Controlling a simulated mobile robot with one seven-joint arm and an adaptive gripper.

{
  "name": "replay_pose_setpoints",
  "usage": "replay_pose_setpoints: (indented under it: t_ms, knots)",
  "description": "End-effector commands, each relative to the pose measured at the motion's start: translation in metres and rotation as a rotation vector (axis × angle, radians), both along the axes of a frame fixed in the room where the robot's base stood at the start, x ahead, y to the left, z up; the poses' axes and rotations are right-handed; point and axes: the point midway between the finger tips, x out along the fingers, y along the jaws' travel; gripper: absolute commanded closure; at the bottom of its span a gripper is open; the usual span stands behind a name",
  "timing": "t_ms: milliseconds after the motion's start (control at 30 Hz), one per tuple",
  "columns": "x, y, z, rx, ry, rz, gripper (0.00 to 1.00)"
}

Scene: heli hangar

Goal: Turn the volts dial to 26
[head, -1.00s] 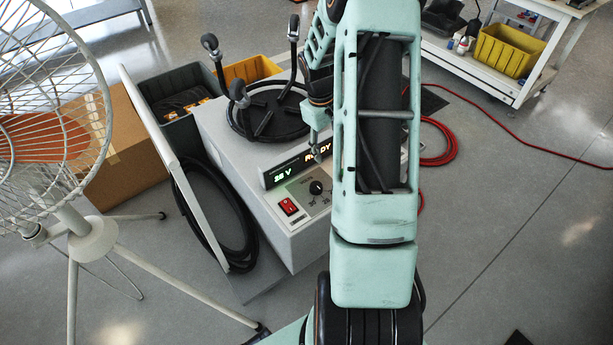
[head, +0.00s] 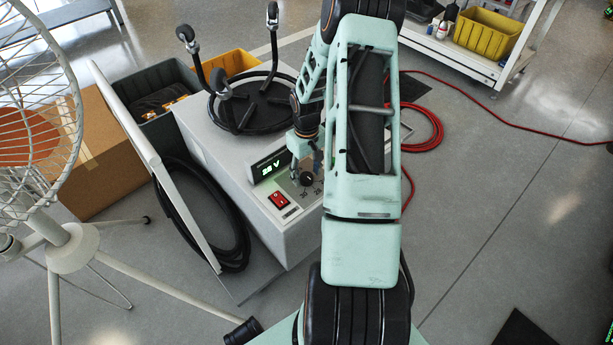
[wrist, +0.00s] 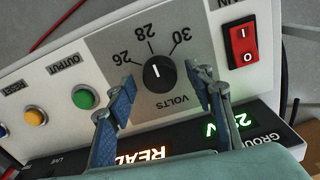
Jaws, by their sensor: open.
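The volts dial is a round black knob (wrist: 159,74) with a white line, on a grey plate marked 26, 28 and 30. In the wrist view its line points up, about toward the 28. The dial also shows in the head view (head: 307,179), just below my gripper. My gripper (wrist: 165,84) is open, its two blue fingers apart on either side of the knob. I cannot tell whether either finger touches it. The display (head: 268,164) is lit with a green voltage reading, apparently 28 V; in the wrist view a finger partly covers it.
A red rocker switch (wrist: 242,45) sits beside the dial. Green (wrist: 84,97) and amber (wrist: 35,116) buttons lie on the dial's other side. A white fan (head: 40,130) is at the left; a red hose (head: 425,130) lies right.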

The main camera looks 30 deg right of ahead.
Motion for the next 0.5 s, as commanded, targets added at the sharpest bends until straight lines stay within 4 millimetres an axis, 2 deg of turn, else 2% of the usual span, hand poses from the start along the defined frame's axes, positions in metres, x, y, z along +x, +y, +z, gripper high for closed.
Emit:
replay_pose_setpoints:
  t_ms: [367, 500]
  knots:
    - [-0.0001, -0.0001, -0.0052, 0.0, 0.0, 0.0, 0.53]
    - [-0.0001, 0.0, -0.0051, 0.0, 0.0, 0.0, 0.68]
